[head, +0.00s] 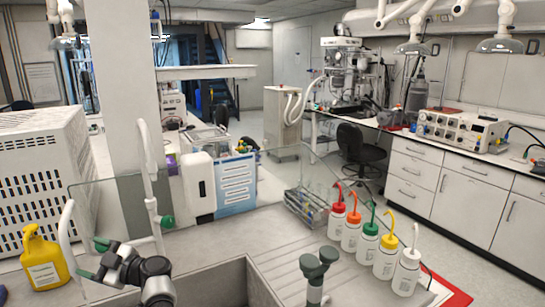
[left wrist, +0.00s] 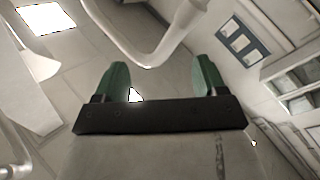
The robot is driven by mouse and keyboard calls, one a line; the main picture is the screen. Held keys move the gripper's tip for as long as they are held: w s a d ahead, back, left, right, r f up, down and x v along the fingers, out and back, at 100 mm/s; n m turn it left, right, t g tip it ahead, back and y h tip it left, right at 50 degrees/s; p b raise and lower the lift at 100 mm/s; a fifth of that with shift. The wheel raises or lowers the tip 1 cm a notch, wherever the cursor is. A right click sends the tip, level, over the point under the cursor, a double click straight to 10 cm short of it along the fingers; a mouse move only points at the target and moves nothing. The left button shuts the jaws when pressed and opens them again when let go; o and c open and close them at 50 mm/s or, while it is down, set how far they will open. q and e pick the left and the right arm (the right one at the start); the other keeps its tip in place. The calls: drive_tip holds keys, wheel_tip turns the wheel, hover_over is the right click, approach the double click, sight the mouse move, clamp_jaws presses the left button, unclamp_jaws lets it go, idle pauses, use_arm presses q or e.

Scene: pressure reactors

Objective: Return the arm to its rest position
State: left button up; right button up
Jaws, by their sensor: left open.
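My left gripper (head: 94,258) is at the lower left of the head view, above the bench near the sink. Its two green fingers also show in the left wrist view (left wrist: 160,80). They stand wide apart with nothing between them. A white curved pipe (left wrist: 150,50) passes beyond the fingers in that view. My left arm (head: 150,275) comes in low, with its black and grey joints visible. My right gripper is not in view.
A white tap (head: 147,165) with a green knob rises close to my left gripper. A yellow bottle (head: 45,262) stands left of it. A sink (head: 240,275) lies to the right. Several wash bottles (head: 369,243) and a grey-green fitting (head: 317,270) stand farther right.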

use_arm(q)
drive_tip(key=s+d+f+m+t+h, duration=0.5)
drive_tip(key=s+d+f+m+h, duration=0.25)
drive_tip(key=m+h, duration=0.35)
drive_tip(key=s+d+f+m+t+h, duration=0.6)
drive_tip(key=d+m+h, duration=0.3)
drive_tip(key=m, duration=0.4)
drive_tip(key=s+d+f+m+g, duration=0.1)
drive_tip(key=s+d+f+g, duration=0.3)
drive_tip(key=s, duration=0.7)
drive_tip(key=s+d+g, duration=0.1)
drive_tip(key=s+g, duration=0.5)
drive_tip(key=s, duration=0.5)
wheel_tip(320, 180, down, 31)
drive_tip(key=s+g+b, duration=0.1)
drive_tip(key=b, duration=0.4)
drive_tip(key=s+a+f+b, duration=0.1)
drive_tip(key=s+f+b, duration=0.1)
drive_tip(key=s+f, duration=0.6)
drive_tip(key=s+a+f+g+b, duration=0.1)
drive_tip(key=s+f+b, duration=0.2)
drive_tip(key=s+f, duration=0.5)
wheel_tip(320, 180, down, 6)
drive_tip(key=shift+s+a+r, duration=0.2)
drive_tip(key=shift+s+a, duration=0.05)
drive_tip(key=shift+s, duration=0.1)
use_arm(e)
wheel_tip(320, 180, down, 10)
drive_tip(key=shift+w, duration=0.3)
